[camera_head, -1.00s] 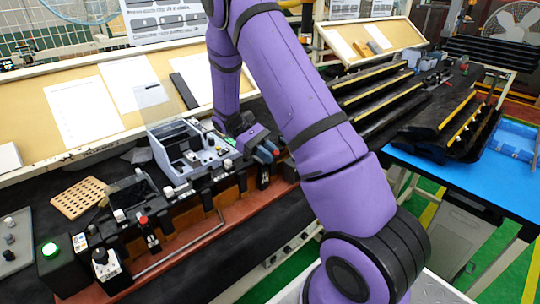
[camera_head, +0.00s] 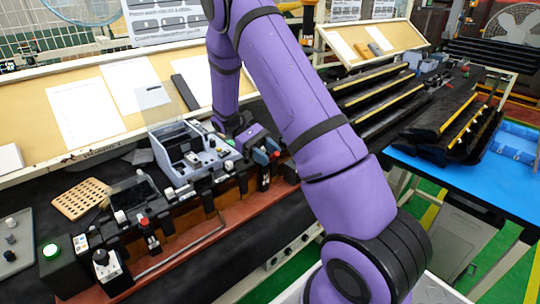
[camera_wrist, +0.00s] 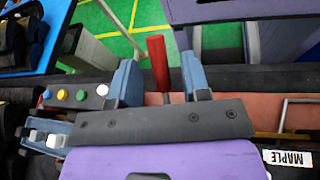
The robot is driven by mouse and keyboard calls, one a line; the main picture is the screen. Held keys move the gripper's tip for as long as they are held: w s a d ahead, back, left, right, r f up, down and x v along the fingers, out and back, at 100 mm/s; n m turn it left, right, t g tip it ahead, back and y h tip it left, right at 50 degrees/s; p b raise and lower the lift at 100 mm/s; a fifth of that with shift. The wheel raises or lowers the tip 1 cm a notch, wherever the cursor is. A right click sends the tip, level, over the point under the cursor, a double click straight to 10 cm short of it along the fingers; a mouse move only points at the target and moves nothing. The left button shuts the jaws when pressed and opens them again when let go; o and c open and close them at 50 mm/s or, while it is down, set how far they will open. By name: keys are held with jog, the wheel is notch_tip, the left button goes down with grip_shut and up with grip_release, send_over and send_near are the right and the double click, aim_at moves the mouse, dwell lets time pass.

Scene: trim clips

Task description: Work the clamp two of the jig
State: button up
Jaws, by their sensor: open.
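The jig (camera_head: 190,240) is a long black and red-brown fixture along the front of the bench. A clamp with a red handle (camera_wrist: 158,62) stands between the two blue-grey fingers of my gripper (camera_wrist: 162,82) in the wrist view. The fingers are open, with a gap visible on each side of the handle. In the head view my gripper (camera_head: 267,151) is at the right part of the jig, and the clamp's base is largely hidden there. Another clamp with a red tip (camera_head: 144,221) stands farther left on the jig. I cannot tell the clamps' numbers.
Colored buttons (camera_wrist: 80,95) and a MAPLE label (camera_wrist: 286,158) show in the wrist view. A perforated tan block (camera_head: 80,199) and a lit green button (camera_head: 51,251) are at left. A blue-topped table (camera_head: 460,188) is at right.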

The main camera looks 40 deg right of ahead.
jog(key=v, duration=1)
jog(key=s+a+r+t+y, duration=0.1)
jog(key=s+a+r+t, duration=0.1)
jog(key=s+r+t, duration=0.55)
jog(key=s+a+r+t+y, duration=0.1)
jog(key=s+a+r+t, duration=0.3)
jog(key=r, duration=0.6)
jog(key=s+a+r+t, duration=0.1)
jog(key=s+t, duration=0.1)
jog(key=s, duration=0.4)
jog(key=s+a+r+t, duration=0.2)
jog(key=s+t, duration=0.1)
jog(key=s, duration=0.3)
jog(key=s+a+r+m+t+y, duration=0.1)
jog(key=s+t, duration=0.1)
jog(key=s, duration=0.4)
jog(key=shift+a+r+t, duration=0.15)
jog(key=shift+a+t, duration=0.15)
jog(key=shift+t, duration=0.05)
dwell(1.2)
